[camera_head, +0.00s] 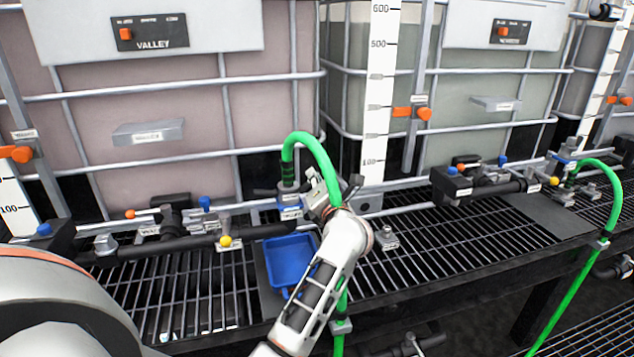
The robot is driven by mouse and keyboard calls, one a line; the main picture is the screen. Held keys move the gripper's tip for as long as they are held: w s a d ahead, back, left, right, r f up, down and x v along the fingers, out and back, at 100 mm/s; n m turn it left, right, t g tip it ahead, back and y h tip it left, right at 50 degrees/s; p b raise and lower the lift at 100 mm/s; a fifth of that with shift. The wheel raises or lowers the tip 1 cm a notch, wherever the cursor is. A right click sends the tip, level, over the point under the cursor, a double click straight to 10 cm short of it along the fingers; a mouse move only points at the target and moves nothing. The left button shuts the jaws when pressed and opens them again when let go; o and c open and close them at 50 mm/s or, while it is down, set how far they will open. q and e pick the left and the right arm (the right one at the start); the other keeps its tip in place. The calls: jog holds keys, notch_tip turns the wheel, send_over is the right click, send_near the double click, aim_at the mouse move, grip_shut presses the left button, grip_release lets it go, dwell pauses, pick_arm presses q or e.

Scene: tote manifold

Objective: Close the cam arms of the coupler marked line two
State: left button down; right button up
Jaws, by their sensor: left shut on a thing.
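A green hose (318,151) arches down to a grey coupler (289,190) on the black pipework, at the middle of the head view. My left gripper (318,188) is at the right side of this coupler, shut on a small part there. Its fingers hide that part and the cam arms. A second green hose (597,163) ends at another coupler (566,168) at the far right, whose marking I cannot read. My right gripper is not in view.
A blue tray (291,262) lies on the black grating below the middle coupler. Caged totes (160,135) stand close behind, with orange-handled valves and a white level scale (378,95). A small grey fitting (387,237) stands right of my left gripper.

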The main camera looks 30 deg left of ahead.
pick_arm(q)
jog(key=n, duration=0.2)
jog(key=s+a+n+b, duration=0.1)
jog(key=n, duration=0.1)
jog(key=r+n, duration=0.1)
jog(key=shift+s+a+r+n+b, duration=0.1)
jog(key=shift+s+a+n+b, duration=0.1)
jog(key=shift+n+b, duration=0.2)
jog(key=shift+s, duration=0.1)
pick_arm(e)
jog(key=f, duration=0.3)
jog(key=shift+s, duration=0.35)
pick_arm(q)
jog(key=shift+r+n, duration=0.1)
jog(key=shift+n, duration=0.3)
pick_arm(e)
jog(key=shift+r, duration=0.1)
